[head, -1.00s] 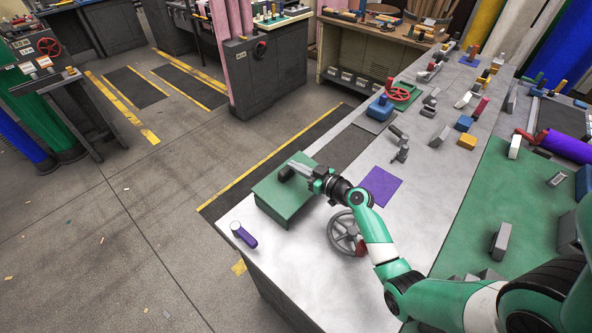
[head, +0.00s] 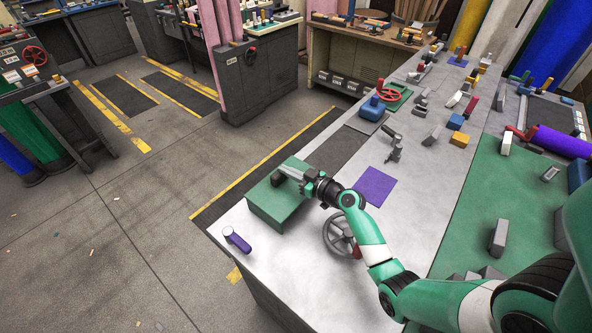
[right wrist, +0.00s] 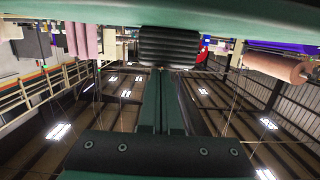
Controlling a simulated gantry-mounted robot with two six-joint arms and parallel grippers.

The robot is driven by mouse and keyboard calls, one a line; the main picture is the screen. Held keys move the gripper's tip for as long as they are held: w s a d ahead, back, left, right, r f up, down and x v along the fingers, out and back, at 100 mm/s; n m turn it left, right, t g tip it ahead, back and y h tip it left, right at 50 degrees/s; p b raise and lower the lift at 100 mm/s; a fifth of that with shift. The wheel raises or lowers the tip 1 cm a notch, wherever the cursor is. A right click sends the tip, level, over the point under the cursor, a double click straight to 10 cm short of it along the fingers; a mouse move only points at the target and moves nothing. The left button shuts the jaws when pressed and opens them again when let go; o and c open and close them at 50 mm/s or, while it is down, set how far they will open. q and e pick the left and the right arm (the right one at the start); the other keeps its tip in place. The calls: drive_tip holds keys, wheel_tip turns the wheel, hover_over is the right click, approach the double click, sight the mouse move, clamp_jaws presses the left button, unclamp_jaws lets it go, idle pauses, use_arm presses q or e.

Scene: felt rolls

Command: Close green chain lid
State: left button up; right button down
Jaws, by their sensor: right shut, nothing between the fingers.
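A green box (head: 274,219) stands at the near left end of the grey bench in the head view. Its green top (head: 264,197) looks flat and level, with no visible gap; I see no chain. A short black cylinder (head: 277,179) is at its upper side, and a ribbed black cylinder (right wrist: 170,46) shows ahead of the fingers in the right wrist view. My right gripper (head: 287,174) is over the box's top with its fingers together and empty; whether it touches is unclear. A green band (right wrist: 100,10) crosses the top of the wrist view. My left gripper is not in view.
A grey handwheel (head: 338,236) is beside my right arm. A purple-and-grey cylinder (head: 237,240) lies near the bench's left edge, and a purple sheet (head: 376,187) lies right of the box. Several small blocks crowd the far bench. The floor to the left is mostly clear.

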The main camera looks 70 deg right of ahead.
sight(287, 183)
drive_tip(key=s+a+r+p, duration=0.2)
drive_tip(key=s+r, duration=0.4)
drive_tip(key=s, duration=0.3)
drive_tip(key=shift+a+p, duration=0.4)
drive_tip(key=shift+p, duration=0.15)
